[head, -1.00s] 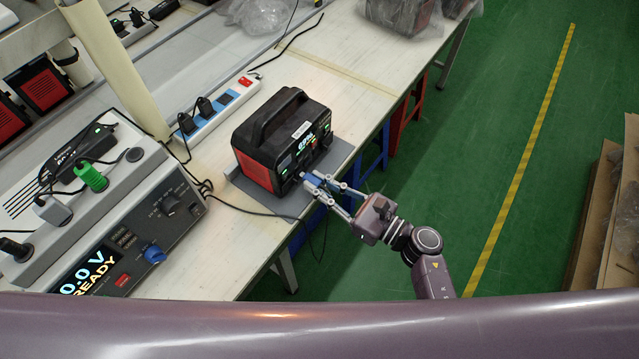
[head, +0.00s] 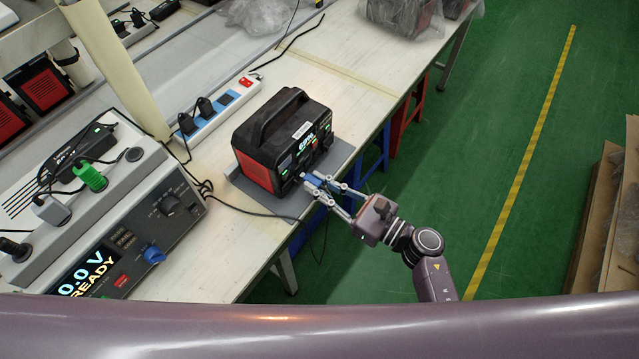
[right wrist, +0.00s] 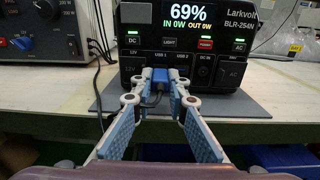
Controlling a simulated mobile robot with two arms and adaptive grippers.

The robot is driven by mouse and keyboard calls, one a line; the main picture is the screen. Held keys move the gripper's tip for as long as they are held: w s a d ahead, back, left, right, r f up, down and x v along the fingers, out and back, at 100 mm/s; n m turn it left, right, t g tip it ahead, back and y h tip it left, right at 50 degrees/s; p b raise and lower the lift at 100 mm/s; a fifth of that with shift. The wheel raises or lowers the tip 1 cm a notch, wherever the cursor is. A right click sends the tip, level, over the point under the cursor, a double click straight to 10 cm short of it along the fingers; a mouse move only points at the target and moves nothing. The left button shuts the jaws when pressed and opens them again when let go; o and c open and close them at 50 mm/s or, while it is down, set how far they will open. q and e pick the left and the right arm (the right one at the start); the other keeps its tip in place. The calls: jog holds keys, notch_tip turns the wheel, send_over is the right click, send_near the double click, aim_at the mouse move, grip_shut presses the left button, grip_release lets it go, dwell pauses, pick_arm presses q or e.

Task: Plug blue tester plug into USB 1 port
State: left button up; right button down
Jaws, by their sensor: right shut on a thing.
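The black power station (head: 283,137) with red sides stands on a grey mat (head: 246,184) on the bench. Its front shows a lit screen (right wrist: 189,14) reading 69%, with the USB 1 label (right wrist: 160,53) left of the USB 2 label. My right gripper (head: 319,184) is shut on the blue tester plug (right wrist: 160,76), with one finger on each side. The plug is held at the station's front, just below the USB 1 label, and its tip is close to the face. The port is hidden behind the plug, so I cannot tell whether the tip is inside. My left gripper is not in view.
A grey bench tester (head: 140,235) with a 0.0 V display stands at the left. A power strip (head: 215,108) lies behind the station. A black cable (head: 240,209) runs along the bench.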

jog(key=shift+w+a, duration=0.15)
jog(key=shift+a, duration=0.05)
jog(key=shift+w+a+b, duration=0.2)
jog(key=shift+a+b, duration=0.05)
jog(key=shift+b, duration=0.05)
jog(key=shift+w+a, duration=0.1)
jog(key=shift+a, duration=0.05)
dwell(0.8)
jog(key=c, duration=1.8)
grip_release()
jog(key=v, duration=1.2)
